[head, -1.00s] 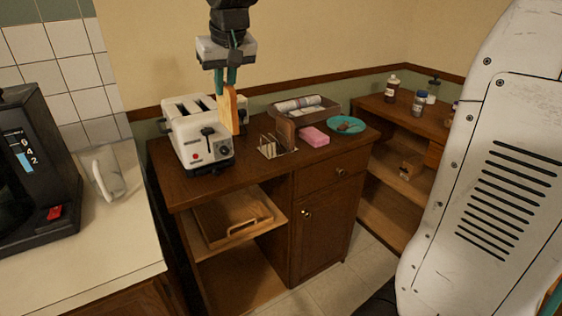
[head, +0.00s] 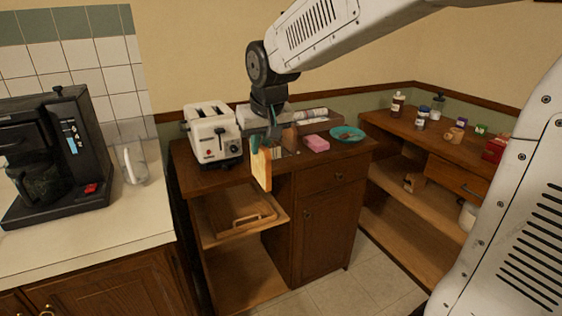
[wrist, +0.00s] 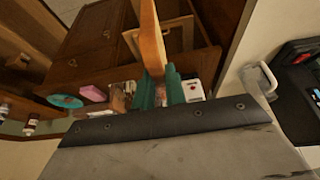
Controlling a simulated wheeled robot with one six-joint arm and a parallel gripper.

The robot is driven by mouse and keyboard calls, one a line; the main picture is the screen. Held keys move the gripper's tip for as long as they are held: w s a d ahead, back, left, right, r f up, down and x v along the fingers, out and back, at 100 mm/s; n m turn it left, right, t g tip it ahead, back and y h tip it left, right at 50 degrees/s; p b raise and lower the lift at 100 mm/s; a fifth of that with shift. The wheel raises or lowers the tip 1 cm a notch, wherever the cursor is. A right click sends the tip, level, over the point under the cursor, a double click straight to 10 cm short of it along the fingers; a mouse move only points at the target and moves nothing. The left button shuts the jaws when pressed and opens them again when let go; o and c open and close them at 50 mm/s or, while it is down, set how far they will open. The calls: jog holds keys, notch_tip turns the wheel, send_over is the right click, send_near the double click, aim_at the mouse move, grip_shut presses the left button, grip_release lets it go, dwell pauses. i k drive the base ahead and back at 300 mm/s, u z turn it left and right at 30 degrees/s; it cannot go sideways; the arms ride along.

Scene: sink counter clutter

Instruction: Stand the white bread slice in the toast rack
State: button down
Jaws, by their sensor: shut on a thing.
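The white bread slice (head: 261,170) is held by my gripper (head: 262,145), upright, in front of the wooden cabinet's front edge. In the wrist view the slice (wrist: 150,35) shows edge-on between the green fingers (wrist: 159,88). The toast rack is mostly hidden behind my gripper and wrist in the head view; I cannot make out its slots. The white toaster (head: 212,137) stands on the cabinet top, left of my gripper.
A pink block (head: 316,143) and a teal plate (head: 347,134) sit on the cabinet top at right. A coffee maker (head: 62,150) and a clear jug (head: 133,160) stand on the left counter. Bottles and jars stand on the right-hand shelf unit (head: 430,132).

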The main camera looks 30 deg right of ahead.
aim_at(280, 152)
jog(key=u, duration=0.05)
jog(key=k, duration=0.2)
jog(key=z, duration=1.4)
jog(key=i, duration=0.95)
jog(key=u, duration=1.35)
jog(key=i, duration=0.5)
